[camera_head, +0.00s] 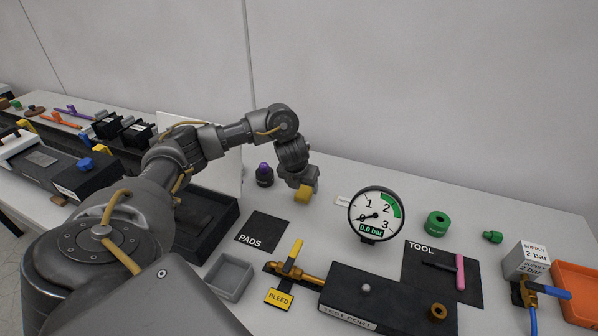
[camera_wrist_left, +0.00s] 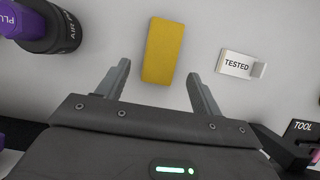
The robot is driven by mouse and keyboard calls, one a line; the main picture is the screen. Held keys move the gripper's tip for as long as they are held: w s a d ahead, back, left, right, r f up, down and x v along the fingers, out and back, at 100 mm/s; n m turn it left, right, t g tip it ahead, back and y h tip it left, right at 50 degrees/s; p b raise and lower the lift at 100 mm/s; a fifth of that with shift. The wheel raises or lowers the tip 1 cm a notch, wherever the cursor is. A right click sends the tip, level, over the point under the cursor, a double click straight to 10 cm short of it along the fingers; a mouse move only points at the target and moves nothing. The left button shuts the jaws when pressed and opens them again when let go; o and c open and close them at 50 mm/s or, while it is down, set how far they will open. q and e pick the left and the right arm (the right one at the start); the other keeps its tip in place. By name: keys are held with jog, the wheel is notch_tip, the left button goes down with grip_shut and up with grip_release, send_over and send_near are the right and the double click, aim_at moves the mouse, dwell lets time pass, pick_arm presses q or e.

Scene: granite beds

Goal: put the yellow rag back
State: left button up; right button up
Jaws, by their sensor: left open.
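The yellow rag (camera_wrist_left: 160,51) lies flat on the grey bench as a small rectangle. In the left wrist view it is ahead of my left gripper (camera_wrist_left: 160,82), roughly between the lines of its two spread fingers. In the head view the rag (camera_head: 304,196) shows just below the left gripper (camera_head: 302,184), partly hidden by it. My left gripper is open, with nothing held between the fingers. Whether the fingertips touch the bench cannot be told. My right gripper is not in view.
A purple-topped black fitting (camera_head: 265,176) stands left of the gripper. A white TESTED label (camera_wrist_left: 238,65) lies to the right. The round gauge (camera_head: 376,214) stands further right. A dark PADS mat (camera_head: 264,229) and grey tray (camera_head: 229,277) lie nearer; the bench behind is clear.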

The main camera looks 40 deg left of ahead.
pick_arm(q)
jog(key=p+v, duration=0.2)
jog(key=v, duration=0.6)
jog(key=shift+p, duration=0.4)
jog(key=shift+r, duration=0.15)
